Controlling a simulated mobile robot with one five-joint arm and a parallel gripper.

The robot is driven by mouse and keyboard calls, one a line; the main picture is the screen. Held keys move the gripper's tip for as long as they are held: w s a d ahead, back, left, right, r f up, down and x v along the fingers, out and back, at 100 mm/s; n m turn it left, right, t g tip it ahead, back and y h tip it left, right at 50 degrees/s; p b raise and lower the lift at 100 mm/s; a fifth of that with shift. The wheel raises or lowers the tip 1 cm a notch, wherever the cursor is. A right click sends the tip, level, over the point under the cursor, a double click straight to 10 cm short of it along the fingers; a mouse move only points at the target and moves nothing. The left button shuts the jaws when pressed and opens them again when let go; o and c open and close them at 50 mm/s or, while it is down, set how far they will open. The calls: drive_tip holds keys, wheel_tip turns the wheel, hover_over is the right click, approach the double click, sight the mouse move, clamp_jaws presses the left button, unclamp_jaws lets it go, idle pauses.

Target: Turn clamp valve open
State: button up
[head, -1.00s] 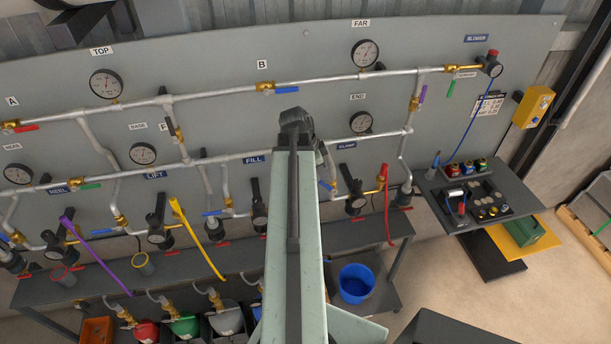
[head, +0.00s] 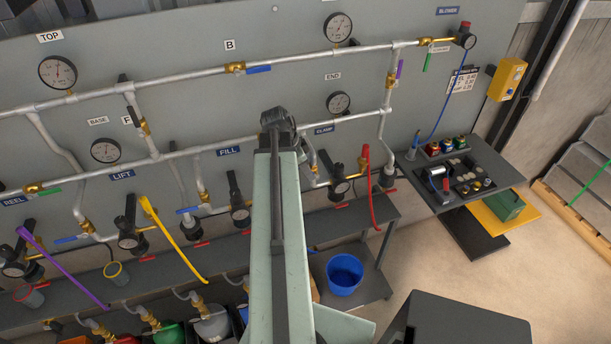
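The CLAMP label (head: 324,129) is on the grey panel, just right of the end of my arm in the head view. Below it a short pipe drop carries a brass valve (head: 315,171), partly hidden by my arm. I cannot make out the handle position of this valve. A dark regulator (head: 340,186) sits to its lower right, with a small red handle (head: 342,205) under it and a red hose (head: 371,190) to the right. My arm rises through the middle of the view. My gripper does not show; it may be hidden behind the arm.
Other labelled drops, FILL (head: 228,151) and LIFT (head: 122,174), stand to the left. A bench (head: 250,240) runs below the panel. A blue bucket (head: 344,274) is on its lower shelf. A dark side table (head: 465,205) stands right.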

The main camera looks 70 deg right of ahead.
clamp_jaws()
idle(1.4)
